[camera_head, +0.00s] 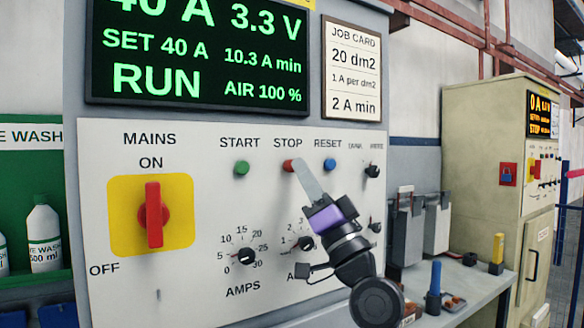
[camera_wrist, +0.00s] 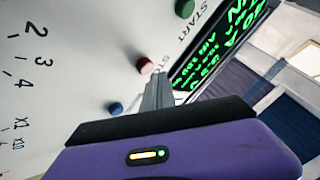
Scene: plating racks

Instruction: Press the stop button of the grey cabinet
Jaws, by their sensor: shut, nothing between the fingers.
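The grey cabinet (camera_head: 85,112) faces me with a white control panel. Its red stop button (camera_head: 288,166) sits under the word STOP, between the green start button (camera_head: 241,168) and the blue reset button (camera_head: 329,165). My gripper (camera_head: 302,168) is shut and empty, its fingertips at the right edge of the stop button and partly over it. In the wrist view the red stop button (camera_wrist: 145,66) shows just beside the fingertips (camera_wrist: 160,80); I cannot tell whether they touch it. The display (camera_head: 195,55) reads RUN, SET 40 A.
A red mains switch (camera_head: 153,215) on a yellow plate points to ON. Dials marked AMPS (camera_head: 246,257) lie below the buttons, and small knobs (camera_head: 373,171) to the right. A second, beige cabinet (camera_head: 480,150) stands at the right beyond a bench (camera_head: 465,290).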

